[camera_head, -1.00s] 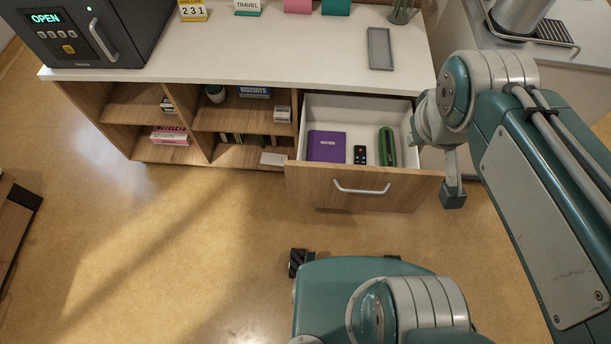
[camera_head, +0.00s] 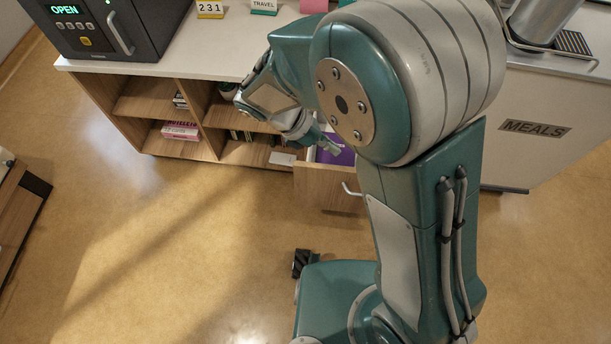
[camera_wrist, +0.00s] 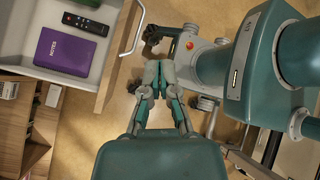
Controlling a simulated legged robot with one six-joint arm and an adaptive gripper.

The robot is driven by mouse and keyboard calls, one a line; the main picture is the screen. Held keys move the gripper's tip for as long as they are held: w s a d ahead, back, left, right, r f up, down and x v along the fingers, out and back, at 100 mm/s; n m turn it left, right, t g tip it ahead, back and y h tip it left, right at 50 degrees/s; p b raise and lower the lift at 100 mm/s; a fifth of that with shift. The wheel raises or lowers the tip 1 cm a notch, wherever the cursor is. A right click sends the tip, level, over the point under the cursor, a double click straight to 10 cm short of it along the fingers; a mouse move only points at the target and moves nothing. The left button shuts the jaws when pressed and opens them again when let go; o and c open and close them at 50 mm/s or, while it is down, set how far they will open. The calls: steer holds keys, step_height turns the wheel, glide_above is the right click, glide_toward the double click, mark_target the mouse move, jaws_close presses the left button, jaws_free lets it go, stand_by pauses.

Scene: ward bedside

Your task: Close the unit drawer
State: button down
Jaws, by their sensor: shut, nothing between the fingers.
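The unit drawer is open. Its wooden front (camera_head: 325,188) and part of its handle (camera_head: 350,190) show in the head view, the rest hidden behind my arm. In the wrist view the drawer front (camera_wrist: 119,58), the handle (camera_wrist: 134,30) and the white inside (camera_wrist: 85,60) show at the upper left. A purple notebook (camera_wrist: 64,52) and a dark remote (camera_wrist: 86,23) lie in it. My gripper (camera_wrist: 155,72) is shut and empty. In the wrist view it appears to the right of the drawer front, with floor behind it. In the head view my gripper (camera_head: 328,145) overlaps the drawer's left part.
Open shelves (camera_head: 185,120) with books and boxes stand left of the drawer. A black safe (camera_head: 105,28) sits on the white top (camera_head: 195,50). A counter marked MEALS (camera_head: 535,128) stands at the right. The floor (camera_head: 180,250) in front is clear at the left.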

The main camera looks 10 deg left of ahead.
steer(key=s+a+f+n+t+h, duration=0.1)
steer(key=s+a+f+n+t, duration=0.25)
steer(key=f+n, duration=0.4)
steer(key=s+a+f+n+t+h, duration=0.2)
steer(key=a+f+n+t, duration=0.3)
steer(key=f+n, duration=0.25)
steer(key=s+a+f+n+t+h, duration=0.1)
steer(key=s+a+f+n+t, duration=0.1)
steer(key=a+f+n+t, duration=0.4)
steer(key=n+g, duration=0.1)
steer(key=g, duration=0.1)
glide_toward(314, 171)
steer(key=x, duration=0.4)
steer(key=s+d+x, duration=0.1)
steer(key=x, duration=0.1)
steer(key=shift+f, duration=0.1)
steer(key=shift+w+a, duration=0.1)
steer(key=shift+w, duration=0.65)
steer(key=shift+w, duration=0.15)
